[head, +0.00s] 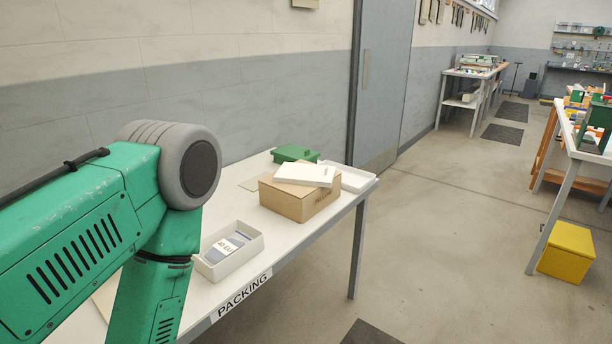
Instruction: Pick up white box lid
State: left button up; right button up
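A flat white box lid (305,174) with small print lies slightly askew on top of a closed brown cardboard box (298,203) on the packing table. An open white box (230,264) stands nearer on the table. It holds grey contents and a card marked "EU". My green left arm comes in from the left and covers the near left part of the table. Its gripper is out of the picture. My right arm and gripper are not in view.
Behind the cardboard box are a shallow white tray-like piece (359,181) and a green container (294,154). The table's front edge (292,263) bears a PACKING label. A wall and grey door (385,70) stand behind. The floor to the right is open, with a yellow box (566,252).

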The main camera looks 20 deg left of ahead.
aim_at(316, 175)
jog(key=i+l+u, duration=0.1)
jog(key=i, duration=0.3)
jog(key=i+l+u, duration=0.15)
jog(key=i+l, duration=0.2)
